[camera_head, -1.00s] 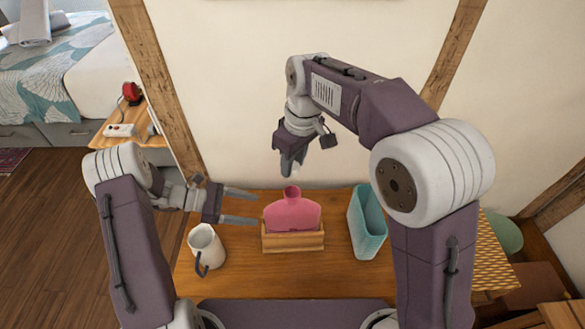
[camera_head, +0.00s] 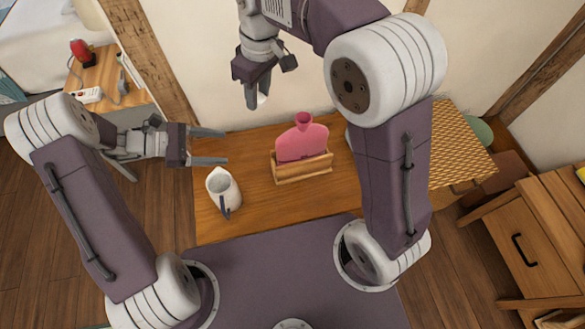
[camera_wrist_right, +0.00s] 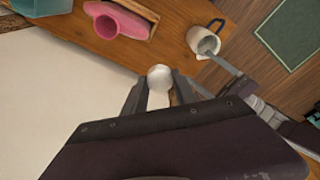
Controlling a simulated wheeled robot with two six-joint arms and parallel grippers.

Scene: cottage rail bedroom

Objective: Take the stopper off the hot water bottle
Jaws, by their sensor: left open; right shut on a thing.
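The pink hot water bottle (camera_head: 300,143) stands upright in a wooden holder (camera_head: 303,172) on the table. Its neck is open at the top, with nothing in it. It also shows in the right wrist view (camera_wrist_right: 120,20). My right gripper (camera_head: 257,98) is above and left of the bottle, apart from it. It is shut on a small white stopper (camera_wrist_right: 159,77), which shows between its fingertips in the right wrist view. My left gripper (camera_head: 222,147) is open and empty, left of the bottle and above the white jug.
A white jug (camera_head: 223,190) with a dark handle stands on the table (camera_head: 255,215) at the left. A teal container (camera_wrist_right: 38,6) stands beyond the bottle, mostly hidden by my right arm in the head view. A yellow patterned mat (camera_head: 455,150) lies at the right.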

